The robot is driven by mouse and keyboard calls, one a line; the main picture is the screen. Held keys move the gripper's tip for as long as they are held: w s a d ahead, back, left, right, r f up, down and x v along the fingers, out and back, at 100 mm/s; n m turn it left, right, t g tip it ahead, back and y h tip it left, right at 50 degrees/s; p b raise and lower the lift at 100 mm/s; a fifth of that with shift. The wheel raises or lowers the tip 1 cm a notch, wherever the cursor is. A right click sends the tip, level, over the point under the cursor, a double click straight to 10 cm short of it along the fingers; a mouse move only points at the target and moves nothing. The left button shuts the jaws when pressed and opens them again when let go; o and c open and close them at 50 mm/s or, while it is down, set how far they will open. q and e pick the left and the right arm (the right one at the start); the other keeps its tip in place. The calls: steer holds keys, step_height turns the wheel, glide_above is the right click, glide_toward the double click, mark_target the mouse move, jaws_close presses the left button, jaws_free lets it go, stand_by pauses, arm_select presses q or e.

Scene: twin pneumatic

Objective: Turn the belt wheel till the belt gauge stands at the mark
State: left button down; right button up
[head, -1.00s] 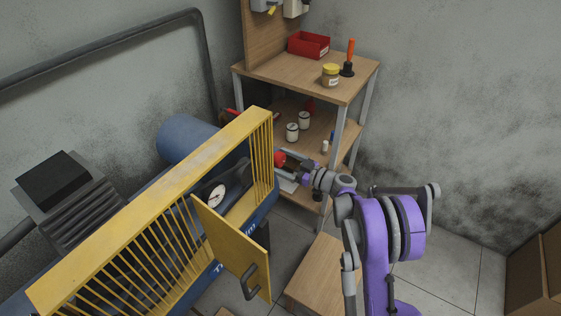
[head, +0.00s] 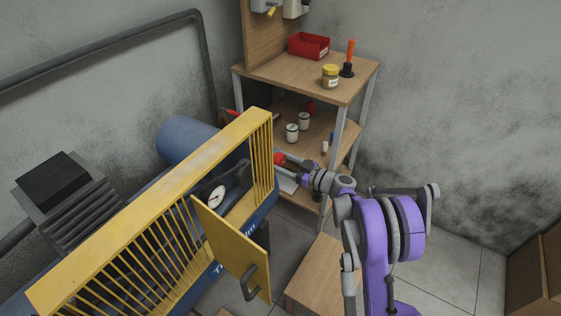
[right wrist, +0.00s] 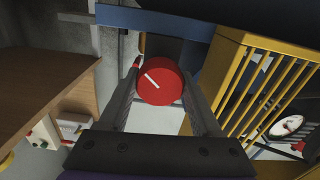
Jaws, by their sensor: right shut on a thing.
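The red belt wheel (right wrist: 161,82) has a white line on its face, tilted from upper left to lower right in the right wrist view. In the head view the wheel (head: 279,159) shows small at the end of the yellow-guarded machine. My right gripper (right wrist: 160,92) is shut on the wheel, one finger on each side; it also shows in the head view (head: 289,162). The round white belt gauge (head: 216,197) sits behind the open guard door. It also shows in the right wrist view (right wrist: 286,126), but its needle and mark are too small to read surely.
The yellow guard (head: 150,190) runs along the machine, with its door (head: 232,248) hanging open. A wooden shelf (head: 290,75) with jars and a red bin (head: 309,45) stands behind my right arm. A wooden box (head: 318,275) stands on the floor.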

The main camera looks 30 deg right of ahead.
steer(key=m, duration=0.6)
steer(key=shift+m+p, duration=0.4)
steer(key=m, duration=0.7)
stand_by(0.5)
steer(key=o, duration=1.4)
steer(key=shift+c, duration=0.2)
steer(key=shift+s, duration=0.1)
